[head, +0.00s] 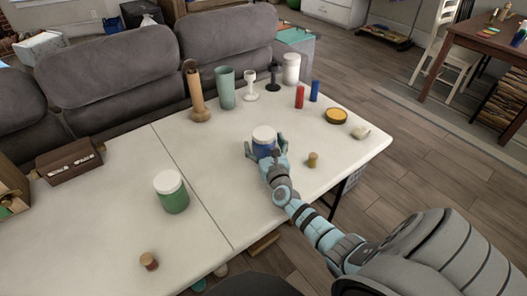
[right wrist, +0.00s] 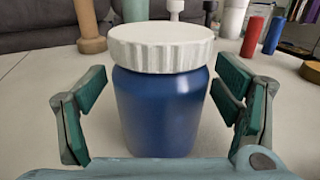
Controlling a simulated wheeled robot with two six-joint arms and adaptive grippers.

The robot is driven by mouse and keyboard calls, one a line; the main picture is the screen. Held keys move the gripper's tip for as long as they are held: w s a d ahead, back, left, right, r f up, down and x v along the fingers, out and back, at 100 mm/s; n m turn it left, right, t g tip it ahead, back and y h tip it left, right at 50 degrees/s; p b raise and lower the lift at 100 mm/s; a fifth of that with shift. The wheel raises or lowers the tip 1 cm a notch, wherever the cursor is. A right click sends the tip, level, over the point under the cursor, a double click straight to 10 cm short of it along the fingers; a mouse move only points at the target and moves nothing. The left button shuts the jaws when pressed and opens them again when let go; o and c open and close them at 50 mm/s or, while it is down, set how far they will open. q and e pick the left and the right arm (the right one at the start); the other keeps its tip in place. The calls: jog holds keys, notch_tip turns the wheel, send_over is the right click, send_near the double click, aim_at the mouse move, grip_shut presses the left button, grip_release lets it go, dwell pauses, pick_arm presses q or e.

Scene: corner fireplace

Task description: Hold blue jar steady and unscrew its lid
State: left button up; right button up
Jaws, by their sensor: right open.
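The blue jar (head: 263,149) stands upright on the white table (head: 225,205), with its white ribbed lid (head: 264,133) on top. In the right wrist view the blue jar (right wrist: 160,112) fills the middle and its lid (right wrist: 160,47) sits level on it. My right gripper (head: 265,148) is open around the jar. In the right wrist view the green-padded fingers (right wrist: 163,105) stand on both sides of the jar with a gap on each side, at the height of its body. My left gripper is not in view.
A green jar with a white lid (head: 172,194) stands to the left. Small cork-like pieces (head: 313,160) lie nearby. Behind are a wooden bottle (head: 197,98), a green cup (head: 225,88), a white goblet (head: 250,86), and red (head: 299,97) and blue (head: 315,91) cylinders.

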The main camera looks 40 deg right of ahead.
jog(key=shift+s+r, duration=0.1)
jog(key=c, duration=1.4)
notch_tip(320, 180, up, 10)
jog(key=p, duration=0.8)
jog(key=shift+r, duration=0.2)
jog(key=shift+f, duration=0.1)
jog(key=shift+f, duration=0.1)
jog(key=o, duration=0.6)
jog(key=shift+c, duration=0.2)
jog(key=c, duration=0.9)
jog(key=shift+c, duration=0.2)
